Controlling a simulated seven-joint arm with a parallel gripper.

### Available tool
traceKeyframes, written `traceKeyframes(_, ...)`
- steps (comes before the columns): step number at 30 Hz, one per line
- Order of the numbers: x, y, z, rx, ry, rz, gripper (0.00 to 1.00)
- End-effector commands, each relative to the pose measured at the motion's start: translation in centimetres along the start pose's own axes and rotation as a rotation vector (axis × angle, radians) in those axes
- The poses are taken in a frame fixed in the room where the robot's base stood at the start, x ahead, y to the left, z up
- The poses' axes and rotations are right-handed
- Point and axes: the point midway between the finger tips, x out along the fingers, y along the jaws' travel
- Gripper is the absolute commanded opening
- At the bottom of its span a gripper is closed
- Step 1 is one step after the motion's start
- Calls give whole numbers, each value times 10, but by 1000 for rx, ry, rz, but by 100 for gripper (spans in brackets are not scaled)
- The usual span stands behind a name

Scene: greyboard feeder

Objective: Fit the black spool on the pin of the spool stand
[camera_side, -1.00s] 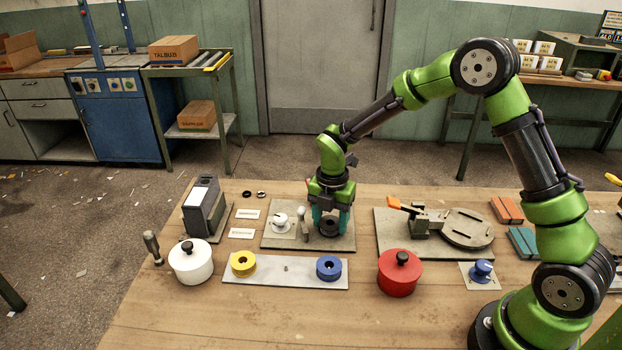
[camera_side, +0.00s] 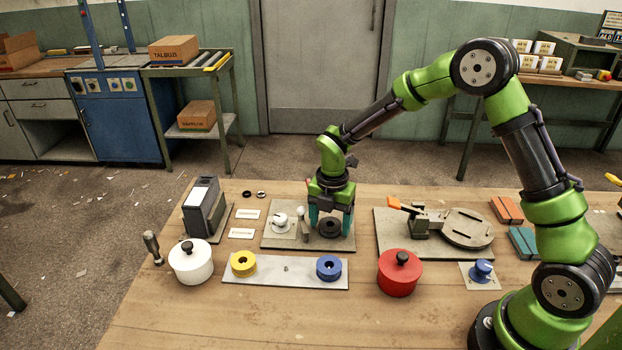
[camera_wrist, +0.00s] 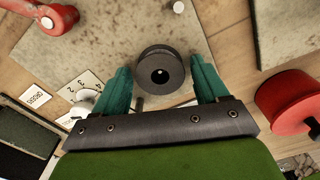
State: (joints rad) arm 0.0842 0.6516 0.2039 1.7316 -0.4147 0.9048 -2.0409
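The black spool (camera_side: 330,228) lies flat on a grey base plate (camera_side: 271,242) in the middle of the table. It also shows in the wrist view (camera_wrist: 160,68), with a small light spot in its centre hole that looks like a pin top. My gripper (camera_side: 331,222) reaches down over it. In the wrist view my gripper (camera_wrist: 160,88) has its two teal fingers apart, one on each side of the spool, with gaps between. How deep the spool sits on the pin cannot be told. A light strip (camera_side: 305,279) in front has a bare short pin (camera_side: 286,268).
A yellow spool (camera_side: 243,263) and a blue spool (camera_side: 329,267) sit on the strip. A dial knob (camera_side: 282,220) and upright lever (camera_side: 304,225) stand left of my gripper. A red pot (camera_side: 399,272), white pot (camera_side: 191,261) and clamp fixture (camera_side: 425,221) are nearby. The front table is clear.

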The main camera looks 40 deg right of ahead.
Motion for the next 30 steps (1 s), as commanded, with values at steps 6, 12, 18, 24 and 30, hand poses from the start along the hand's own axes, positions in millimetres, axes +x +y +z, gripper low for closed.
traceKeyframes(6, 0, 0, 0, 0, 0, 0, 85)
traceKeyframes(12, -9, 1, 0, 0, -1, 3, 85)
traceKeyframes(18, -48, 1, 1, 1, -3, 7, 85)
traceKeyframes(24, -98, 1, 1, 1, -3, 6, 85)
traceKeyframes(30, -140, 0, 1, 2, -2, 3, 85)
